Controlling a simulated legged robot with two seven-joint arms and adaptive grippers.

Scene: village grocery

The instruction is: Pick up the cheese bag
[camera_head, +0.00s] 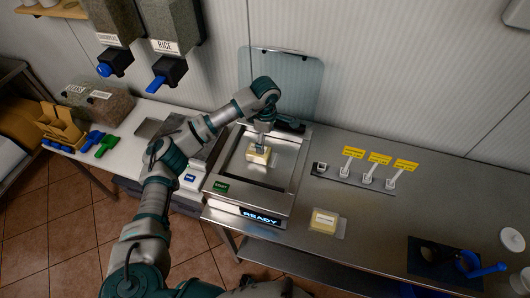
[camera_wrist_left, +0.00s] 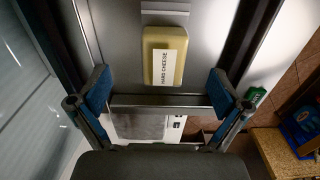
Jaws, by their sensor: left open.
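A yellow cheese bag (camera_head: 260,158) with a pale label lies inside the open machine with a "READY" display (camera_head: 262,217). The wrist view shows this cheese (camera_wrist_left: 164,55) with a label reading "HARD CHEESE", lying on a grey metal surface. My left gripper (camera_head: 261,143) is above the cheese, close to it. In the left wrist view its two blue-padded fingers (camera_wrist_left: 160,95) are wide apart, with the cheese ahead between them and nothing held. A second yellow pack in a clear bag (camera_head: 325,221) lies on the counter right of the machine. My right gripper does not show.
The machine's clear lid (camera_head: 290,85) stands raised at the back. A rack with yellow-tagged white tools (camera_head: 368,178) stands to the right, and a blue-handled item on a dark mat (camera_head: 450,262) farther right. The counter's middle right is clear.

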